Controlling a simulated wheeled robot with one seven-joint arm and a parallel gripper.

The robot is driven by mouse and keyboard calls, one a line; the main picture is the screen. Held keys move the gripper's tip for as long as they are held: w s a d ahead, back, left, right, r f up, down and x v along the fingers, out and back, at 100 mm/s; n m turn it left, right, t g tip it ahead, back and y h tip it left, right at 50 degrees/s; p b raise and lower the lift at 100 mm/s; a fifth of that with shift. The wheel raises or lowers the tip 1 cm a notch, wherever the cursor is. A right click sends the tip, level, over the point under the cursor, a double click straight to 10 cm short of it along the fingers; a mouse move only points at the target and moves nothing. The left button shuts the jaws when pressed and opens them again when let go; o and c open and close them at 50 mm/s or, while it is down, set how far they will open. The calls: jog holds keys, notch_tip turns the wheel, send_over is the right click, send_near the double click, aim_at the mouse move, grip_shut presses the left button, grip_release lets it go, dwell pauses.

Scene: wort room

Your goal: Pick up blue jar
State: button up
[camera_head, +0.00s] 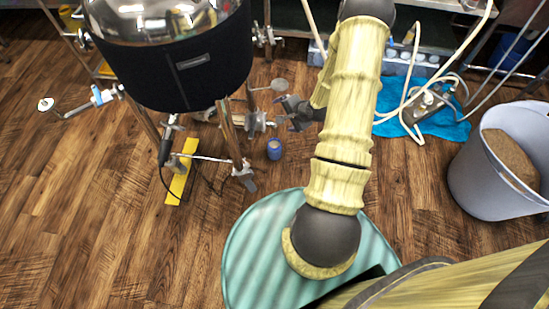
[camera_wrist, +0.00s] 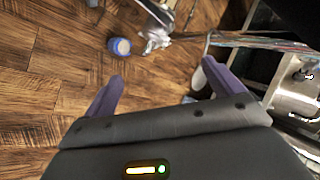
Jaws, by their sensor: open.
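The blue jar (camera_head: 274,149) is small, with a pale top, and stands on the wooden floor near the feet of the kettle stand. It also shows in the wrist view (camera_wrist: 119,46), ahead of my gripper's left finger and a little left of the space between the fingers. My gripper (camera_head: 297,113) is above and to the right of the jar in the head view. In the wrist view the two purple fingers (camera_wrist: 160,90) are spread apart, with nothing between them. The gripper is open and does not touch the jar.
A large dark kettle (camera_head: 190,65) on metal legs stands left of my gripper. A yellow bar (camera_head: 181,172) lies on the floor by its legs. A grey bucket (camera_head: 480,178) is at the right, near a blue cloth (camera_head: 445,125) with cables. Floor in front of the jar is clear.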

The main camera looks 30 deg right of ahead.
notch_tip(320, 180, down, 23)
jog(key=s+d+m+t+y+b, duration=0.15)
jog(key=m+t+b, duration=0.25)
jog(key=m+b, duration=0.7)
jog(key=m+t+h+b, duration=0.3)
jog(key=m+t+b, duration=0.45)
jog(key=b, duration=0.75)
send_near(278, 153)
jog(key=shift+m+g+y, duration=0.25)
jog(key=shift+m+g, duration=0.3)
jog(key=shift+g, duration=0.2)
jog(key=s, duration=0.1)
jog(key=s+r, duration=0.1)
jog(key=s, duration=0.1)
jog(key=s+r, duration=0.1)
jog(key=s, duration=0.1)
jog(key=shift+d, duration=0.1)
jog(key=shift+s+m, duration=0.1)
jog(key=shift+m, duration=0.3)
jog(key=w, duration=1.2)
jog(key=shift+w+b, duration=0.15)
jog(key=shift+b, duration=0.25)
jog(key=shift+w+f+b, duration=0.1)
jog(key=shift+w+b, duration=0.15)
jog(key=shift+w, duration=1.05)
jog(key=shift+w+f+b, duration=0.15)
jog(key=shift+w+b, duration=0.1)
jog(key=shift+w, duration=1.05)
